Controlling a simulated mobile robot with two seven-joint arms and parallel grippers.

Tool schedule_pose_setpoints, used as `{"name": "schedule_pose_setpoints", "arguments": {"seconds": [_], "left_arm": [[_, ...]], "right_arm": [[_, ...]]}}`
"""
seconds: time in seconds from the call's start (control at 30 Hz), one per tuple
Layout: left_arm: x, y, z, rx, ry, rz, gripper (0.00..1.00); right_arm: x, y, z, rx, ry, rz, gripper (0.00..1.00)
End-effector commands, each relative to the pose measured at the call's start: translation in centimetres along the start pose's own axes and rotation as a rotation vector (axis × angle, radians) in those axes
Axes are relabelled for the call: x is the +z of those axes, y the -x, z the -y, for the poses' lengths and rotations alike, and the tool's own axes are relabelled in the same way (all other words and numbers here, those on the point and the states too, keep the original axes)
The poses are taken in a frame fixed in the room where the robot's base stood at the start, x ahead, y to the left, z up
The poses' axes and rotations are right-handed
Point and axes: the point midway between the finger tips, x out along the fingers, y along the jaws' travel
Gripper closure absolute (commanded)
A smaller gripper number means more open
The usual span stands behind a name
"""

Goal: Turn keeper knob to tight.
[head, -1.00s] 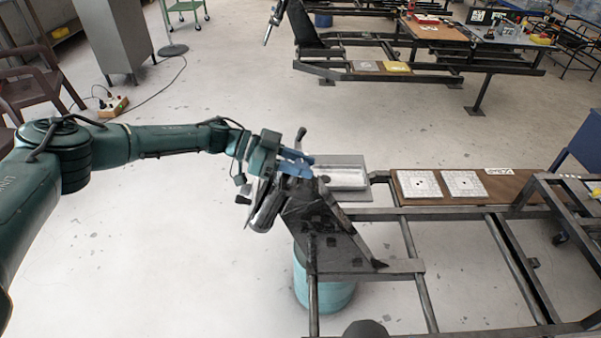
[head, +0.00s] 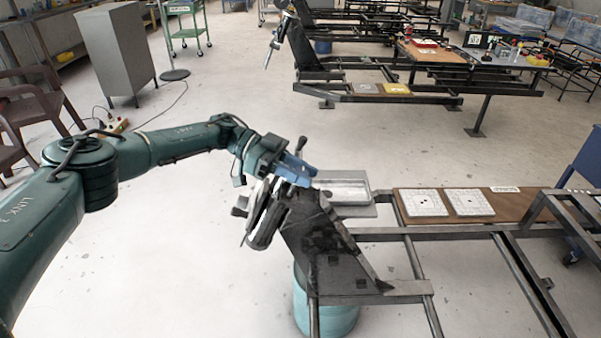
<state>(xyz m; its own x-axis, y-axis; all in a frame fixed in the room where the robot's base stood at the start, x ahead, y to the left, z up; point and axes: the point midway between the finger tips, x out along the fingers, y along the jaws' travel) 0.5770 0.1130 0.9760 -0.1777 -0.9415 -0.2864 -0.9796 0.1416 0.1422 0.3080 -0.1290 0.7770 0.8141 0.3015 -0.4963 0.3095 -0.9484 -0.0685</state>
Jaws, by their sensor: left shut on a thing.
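My left gripper (head: 305,178), with blue fingers, reaches in from the left to the top of a dark spring suspension fixture (head: 322,245). Its fingers point right and down and are shut on a small part at the fixture's top, which I take to be the keeper knob. The fingers hide most of that part, so its marking and setting cannot be read. A black handle end (head: 301,145) sticks up just behind the fingers. Another dark handle end (head: 239,211) shows at the fixture's left. A grey cylindrical body (head: 268,222) hangs at its left side. My right gripper is out of view.
A grey tray (head: 350,211) sits just right of the fixture. A brown board (head: 408,214) with two white patterned plates (head: 423,203) lies farther right on a metal frame (head: 416,287). A teal drum (head: 330,318) stands beneath.

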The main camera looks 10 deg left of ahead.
Motion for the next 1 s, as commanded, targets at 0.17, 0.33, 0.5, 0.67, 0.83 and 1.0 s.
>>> {"name": "schedule_pose_setpoints", "arguments": {"seconds": [0.17, 0.33, 0.5, 0.67, 0.83, 1.0], "left_arm": [[-0.2, -0.1, 0.0, 0.002, -0.002, -0.005, 0.60], [-0.1, -0.1, 0.0, 0.001, -0.001, -0.003, 0.51], [-0.1, 0.0, 0.0, 0.000, -0.001, -0.002, 0.51], [0.1, 1.2, 0.1, -0.004, -0.002, -0.002, 0.51], [0.3, 4.5, 0.2, -0.006, -0.001, -0.003, 0.51], [0.3, 8.4, 0.2, -0.005, -0.003, -0.003, 0.51]], "right_arm": [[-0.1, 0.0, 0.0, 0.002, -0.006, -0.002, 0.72], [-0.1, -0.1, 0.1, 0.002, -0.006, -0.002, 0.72], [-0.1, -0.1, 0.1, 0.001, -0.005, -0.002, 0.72], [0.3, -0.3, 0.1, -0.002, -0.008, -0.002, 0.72], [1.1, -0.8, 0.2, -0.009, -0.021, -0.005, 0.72], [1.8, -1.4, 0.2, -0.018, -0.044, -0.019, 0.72]]}}
